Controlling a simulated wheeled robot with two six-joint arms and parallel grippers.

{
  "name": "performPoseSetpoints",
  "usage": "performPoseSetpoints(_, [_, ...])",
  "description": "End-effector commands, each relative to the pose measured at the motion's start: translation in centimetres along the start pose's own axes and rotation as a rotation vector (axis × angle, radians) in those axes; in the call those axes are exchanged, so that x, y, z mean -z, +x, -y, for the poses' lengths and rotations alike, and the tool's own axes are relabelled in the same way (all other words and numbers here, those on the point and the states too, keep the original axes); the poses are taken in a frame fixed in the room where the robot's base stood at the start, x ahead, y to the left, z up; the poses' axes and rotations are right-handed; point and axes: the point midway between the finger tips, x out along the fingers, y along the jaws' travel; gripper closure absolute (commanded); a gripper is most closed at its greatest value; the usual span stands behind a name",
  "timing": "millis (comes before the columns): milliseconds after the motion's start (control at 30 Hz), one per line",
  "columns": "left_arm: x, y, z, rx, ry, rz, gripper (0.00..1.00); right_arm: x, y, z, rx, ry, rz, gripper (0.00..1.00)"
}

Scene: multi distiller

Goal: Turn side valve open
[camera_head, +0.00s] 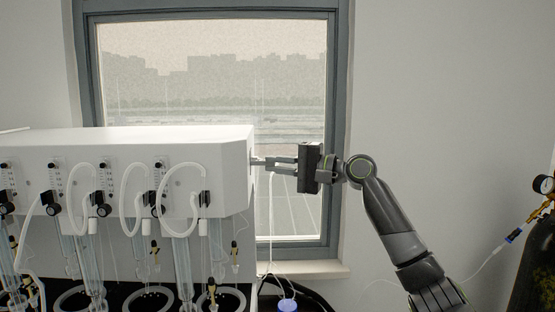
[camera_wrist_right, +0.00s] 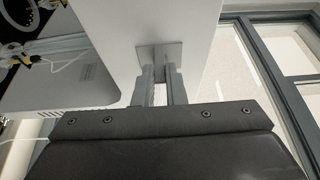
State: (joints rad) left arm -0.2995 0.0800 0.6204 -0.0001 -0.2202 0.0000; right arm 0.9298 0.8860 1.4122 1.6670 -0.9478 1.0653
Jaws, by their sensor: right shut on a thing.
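The white distiller housing (camera_head: 150,150) fills the left and middle of the head view. Its right end face carries the side valve (camera_head: 256,161), a small metal fitting mostly hidden by my fingers. My right gripper (camera_head: 272,163) reaches in from the right, and its fingers are closed around the valve. In the right wrist view, the two grey fingers of the right gripper (camera_wrist_right: 162,80) run up to a square metal plate (camera_wrist_right: 145,52) on the white wall. The valve's handle and its angle cannot be made out. My left gripper is not in view.
Several flow meters with black knobs (camera_head: 102,210), white tubes (camera_head: 130,205) and glass columns line the housing's front. A thin tube hangs below the gripper to a blue-topped item (camera_head: 287,304). A gas cylinder with a gauge (camera_head: 542,185) stands far right. A window (camera_head: 210,60) is behind.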

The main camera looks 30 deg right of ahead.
Motion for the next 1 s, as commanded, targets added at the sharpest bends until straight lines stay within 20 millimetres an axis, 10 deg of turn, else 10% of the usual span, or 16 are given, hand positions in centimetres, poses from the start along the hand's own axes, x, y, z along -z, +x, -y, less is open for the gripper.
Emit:
performPoseSetpoints(367, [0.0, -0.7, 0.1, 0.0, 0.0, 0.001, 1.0, 0.0, 0.0, 0.1, -0.029, -0.011, 0.001, 1.0])
performPoseSetpoints(533, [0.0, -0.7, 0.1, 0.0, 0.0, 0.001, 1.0, 0.0, 0.0, 0.1, -0.028, -0.011, 0.0, 0.68])
performPoseSetpoints(1000, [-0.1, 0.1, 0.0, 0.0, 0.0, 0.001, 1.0, 0.1, -1.4, -0.1, -0.028, -0.012, -0.003, 0.67])
